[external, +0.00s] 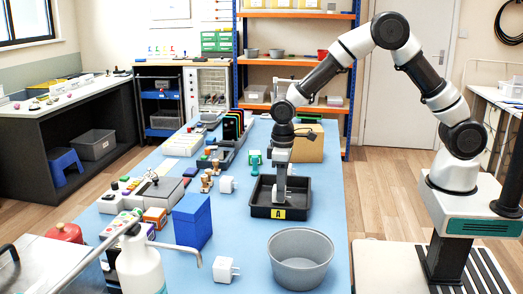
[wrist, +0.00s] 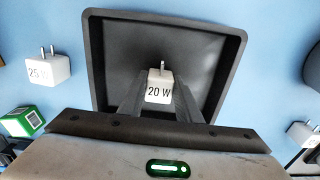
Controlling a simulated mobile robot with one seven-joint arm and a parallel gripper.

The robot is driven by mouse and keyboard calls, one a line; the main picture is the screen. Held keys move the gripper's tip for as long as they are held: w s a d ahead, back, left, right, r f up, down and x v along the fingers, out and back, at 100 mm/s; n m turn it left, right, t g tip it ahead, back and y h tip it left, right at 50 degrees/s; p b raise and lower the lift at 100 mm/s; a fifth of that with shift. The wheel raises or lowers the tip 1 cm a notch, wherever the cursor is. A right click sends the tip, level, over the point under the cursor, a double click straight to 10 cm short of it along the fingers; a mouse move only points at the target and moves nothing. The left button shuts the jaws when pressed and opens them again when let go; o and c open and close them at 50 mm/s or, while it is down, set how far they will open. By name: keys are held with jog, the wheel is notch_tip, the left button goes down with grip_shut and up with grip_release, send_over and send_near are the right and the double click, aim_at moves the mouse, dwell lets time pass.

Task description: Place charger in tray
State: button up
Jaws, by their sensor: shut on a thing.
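A black tray (external: 258,207) with a yellow "A" label stands on the blue table. It fills the middle of the wrist view (wrist: 93,50). My gripper (external: 279,196) points straight down over the tray. In the wrist view my gripper (wrist: 159,95) is shut on a white charger (wrist: 159,86) marked "20 W", with its prongs facing away. The charger appears within the tray's outline; I cannot tell whether it touches the floor. A second white charger (wrist: 48,68), marked with what looks like "25 W", lies outside the tray to the left. It also shows in the external view (external: 226,184).
Another white charger (external: 224,269) and a grey bowl (external: 300,257) stand near the front. A blue box (external: 192,221) stands left of the tray. A cardboard box (external: 308,143) is behind it. A green-and-white item (wrist: 22,121) lies at the wrist view's left.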

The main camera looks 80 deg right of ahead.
jog(key=shift+f, duration=0.2)
jog(key=o, duration=1.1)
jog(key=shift+r, duration=0.1)
